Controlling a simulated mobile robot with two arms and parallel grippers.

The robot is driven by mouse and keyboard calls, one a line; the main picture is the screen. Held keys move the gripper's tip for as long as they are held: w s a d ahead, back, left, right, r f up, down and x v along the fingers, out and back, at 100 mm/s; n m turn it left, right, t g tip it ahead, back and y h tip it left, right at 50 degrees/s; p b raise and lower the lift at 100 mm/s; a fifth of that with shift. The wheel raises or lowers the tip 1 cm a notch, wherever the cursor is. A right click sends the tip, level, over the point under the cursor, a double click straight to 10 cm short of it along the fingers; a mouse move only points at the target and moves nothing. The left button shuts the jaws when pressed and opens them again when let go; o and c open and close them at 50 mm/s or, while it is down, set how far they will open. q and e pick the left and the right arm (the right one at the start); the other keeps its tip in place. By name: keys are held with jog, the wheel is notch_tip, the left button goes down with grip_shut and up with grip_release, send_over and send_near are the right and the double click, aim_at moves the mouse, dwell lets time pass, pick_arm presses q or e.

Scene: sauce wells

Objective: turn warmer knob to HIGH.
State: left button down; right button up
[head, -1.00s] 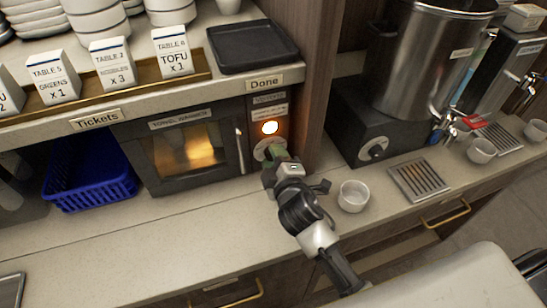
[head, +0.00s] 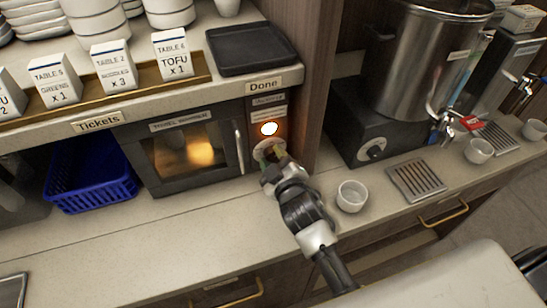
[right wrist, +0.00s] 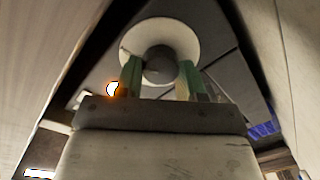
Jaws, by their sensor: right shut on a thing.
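The warmer (head: 188,155) is a dark box with a glass door and a warm glow inside, under the counter shelf. Its round pale knob (head: 264,146) sits on the panel right of the door handle, below a lit orange-white lamp (head: 269,129). My right gripper (head: 272,158) is at the knob and hides much of it. In the right wrist view the pale disc (right wrist: 177,32) and grey middle of the knob show between the two greenish fingers of the gripper (right wrist: 160,74), shut on it. The knob's setting marks cannot be read. My left gripper is out of view.
A small white cup (head: 351,197) stands on the counter right of my right arm. A large steel urn (head: 425,65) on a dark base is farther right. A blue basket (head: 92,187) is left of the warmer. The counter before the warmer is clear.

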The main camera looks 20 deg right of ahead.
jog(key=o, duration=0.9)
jog(key=s, duration=0.3)
jog(key=s+b, duration=0.1)
jog(key=s, duration=0.2)
jog(key=s+b, duration=0.1)
jog(key=s, duration=0.2)
jog(key=shift+s+d+r, duration=0.1)
jog(key=shift+s+d, duration=0.15)
jog(key=shift+s, duration=0.05)
jog(key=shift+s+r, duration=0.15)
jog(key=shift+s, duration=0.45)
